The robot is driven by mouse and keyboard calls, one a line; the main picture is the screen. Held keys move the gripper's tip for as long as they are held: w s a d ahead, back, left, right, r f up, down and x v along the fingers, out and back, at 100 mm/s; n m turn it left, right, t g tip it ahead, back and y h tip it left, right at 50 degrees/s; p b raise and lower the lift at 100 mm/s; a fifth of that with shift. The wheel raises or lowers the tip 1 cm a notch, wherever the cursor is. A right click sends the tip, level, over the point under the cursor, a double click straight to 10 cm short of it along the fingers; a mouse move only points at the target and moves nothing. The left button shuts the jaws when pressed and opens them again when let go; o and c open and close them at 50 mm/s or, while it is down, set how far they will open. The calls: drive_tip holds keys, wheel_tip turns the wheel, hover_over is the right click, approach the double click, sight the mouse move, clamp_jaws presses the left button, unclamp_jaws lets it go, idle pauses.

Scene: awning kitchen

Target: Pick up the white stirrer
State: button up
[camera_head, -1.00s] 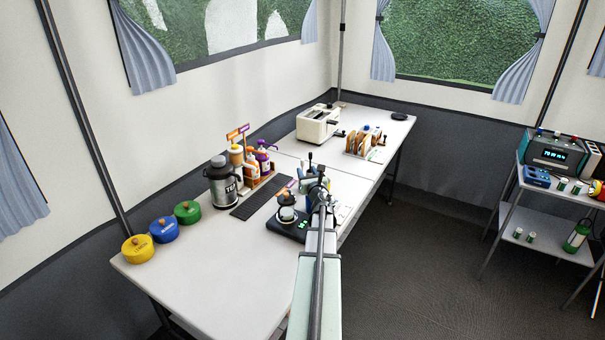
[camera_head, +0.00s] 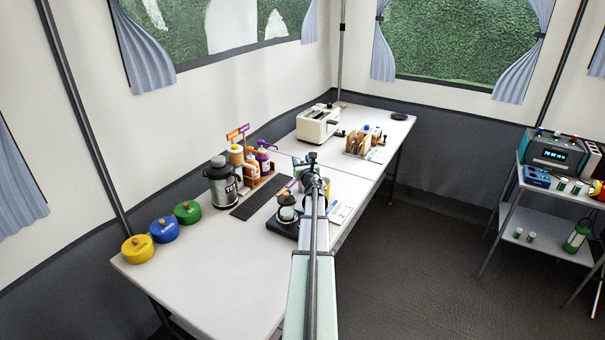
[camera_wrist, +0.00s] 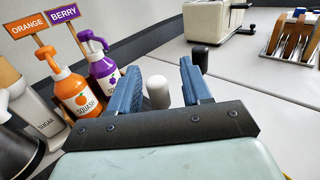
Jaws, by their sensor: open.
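A white rounded cylinder end (camera_wrist: 157,92) shows between the fingers in the wrist view; it looks like the top of the white stirrer, and its lower part is hidden. My gripper (camera_wrist: 161,82) is open, with one blue finger on each side of the white end. I cannot tell whether either finger touches it. A black rounded end (camera_wrist: 200,58) stands just beyond the right finger. In the head view my gripper (camera_head: 311,159) is over the far part of the near table, and I cannot make out the stirrer there.
Orange (camera_wrist: 76,95) and berry (camera_wrist: 103,70) squash bottles stand left of my gripper, by a sugar dispenser (camera_wrist: 30,110). A cream toaster (camera_head: 318,123) and a rack (camera_head: 363,142) stand beyond. A kettle on a dark scale (camera_head: 283,224) sits beside my arm.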

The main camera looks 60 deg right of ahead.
clamp_jaws()
idle(0.3)
